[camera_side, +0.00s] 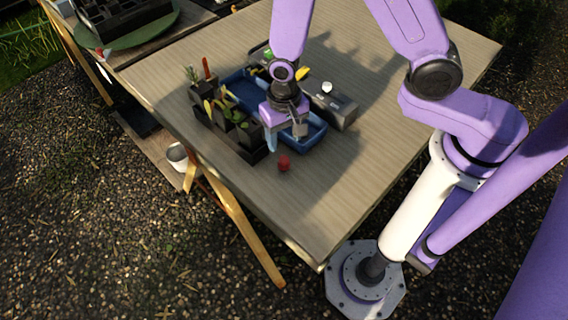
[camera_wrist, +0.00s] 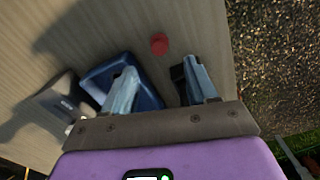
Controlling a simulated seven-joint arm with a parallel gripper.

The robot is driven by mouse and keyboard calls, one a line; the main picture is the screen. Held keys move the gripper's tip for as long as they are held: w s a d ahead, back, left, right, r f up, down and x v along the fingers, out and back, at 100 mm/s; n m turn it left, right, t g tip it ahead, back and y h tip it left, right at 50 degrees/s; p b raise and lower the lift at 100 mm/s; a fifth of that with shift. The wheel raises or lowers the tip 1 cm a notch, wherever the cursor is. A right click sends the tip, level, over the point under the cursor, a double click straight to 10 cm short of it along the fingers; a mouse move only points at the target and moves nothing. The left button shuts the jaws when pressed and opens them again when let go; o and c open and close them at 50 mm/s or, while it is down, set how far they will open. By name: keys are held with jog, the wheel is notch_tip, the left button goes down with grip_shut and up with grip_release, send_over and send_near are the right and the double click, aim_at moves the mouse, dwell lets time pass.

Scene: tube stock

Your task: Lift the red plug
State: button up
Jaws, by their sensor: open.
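The red plug (camera_side: 284,163) is a small round red piece on the wooden table, near the table's front left edge in the side view. In the wrist view the red plug (camera_wrist: 159,44) lies beyond my fingertips, between their lines and apart from both. My gripper (camera_side: 285,141) is open and empty, above the blue tray's near end and a little behind the plug. Its two pale blue fingers show spread apart in the wrist view (camera_wrist: 160,80).
A blue tray (camera_side: 318,135) lies under my gripper. A black planter box (camera_side: 222,128) with several small plants and tools stands at its left, and a grey box (camera_side: 338,108) at its right. The table (camera_side: 350,180) is clear to the right of the plug.

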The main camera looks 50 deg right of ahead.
aim_at(284, 159)
jog(key=shift+w+d+f, duration=0.1)
jog(key=shift+f, duration=2.55)
jog(key=shift+w+d+f, duration=0.1)
jog(key=shift+f, duration=2.5)
jog(key=c, duration=1)
